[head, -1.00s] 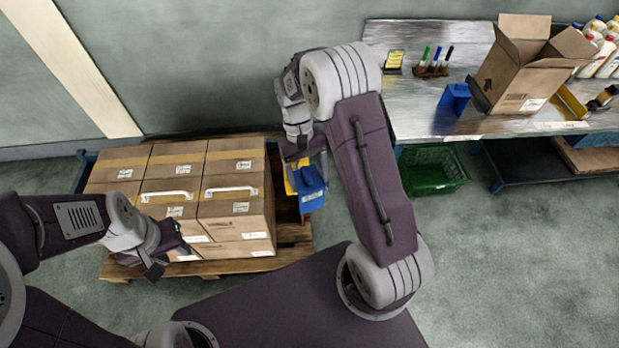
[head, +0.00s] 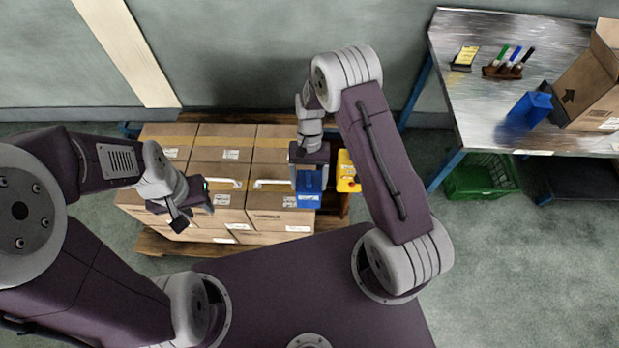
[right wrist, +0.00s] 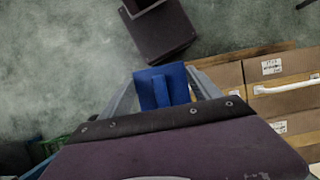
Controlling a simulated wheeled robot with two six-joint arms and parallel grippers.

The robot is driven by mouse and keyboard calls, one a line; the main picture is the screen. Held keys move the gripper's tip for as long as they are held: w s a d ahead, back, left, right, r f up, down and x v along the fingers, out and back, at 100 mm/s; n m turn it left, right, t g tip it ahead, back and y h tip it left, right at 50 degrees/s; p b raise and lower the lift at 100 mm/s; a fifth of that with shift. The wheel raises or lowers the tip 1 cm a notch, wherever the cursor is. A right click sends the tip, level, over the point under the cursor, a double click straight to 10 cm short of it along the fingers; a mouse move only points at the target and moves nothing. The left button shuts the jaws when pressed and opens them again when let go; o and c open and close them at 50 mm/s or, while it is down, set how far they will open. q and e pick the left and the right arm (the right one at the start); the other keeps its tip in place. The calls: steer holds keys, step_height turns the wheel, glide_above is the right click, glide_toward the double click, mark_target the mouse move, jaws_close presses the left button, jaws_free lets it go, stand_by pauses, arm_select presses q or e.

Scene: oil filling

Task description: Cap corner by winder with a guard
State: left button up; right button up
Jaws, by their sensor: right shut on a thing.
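My right gripper (head: 310,170) is shut on a blue corner guard (head: 309,190). The guard also shows between its fingers in the right wrist view (right wrist: 162,87). In the head view it overlaps the right front part of the stacked cartons (head: 268,200); whether it touches them I cannot tell. The yellow device (head: 347,172), seemingly the winder, is just right of the guard and partly hidden by my right arm. My left gripper (head: 193,207) appears open and empty, in front of the left cartons. A second blue guard (head: 530,107) stands on the steel table.
The cartons sit on a wooden pallet (head: 160,243); white handles lie across their front. The steel table (head: 470,95) at the right carries a marker holder (head: 503,70) and an open box (head: 590,85). A green crate (head: 480,177) is under it. Floor between pallet and table is clear.

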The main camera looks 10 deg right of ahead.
step_height(320, 180, down, 17)
steer(key=b, duration=1.4)
steer(key=shift+w+a+f+b, duration=0.2)
steer(key=shift+w+f+b, duration=0.2)
steer(key=shift+w+f, duration=0.15)
steer(key=o, duration=1.9)
steer(key=shift+o, duration=0.2)
steer(key=a+v, duration=0.1)
steer(key=v, duration=0.8)
steer(key=shift+d, duration=0.5)
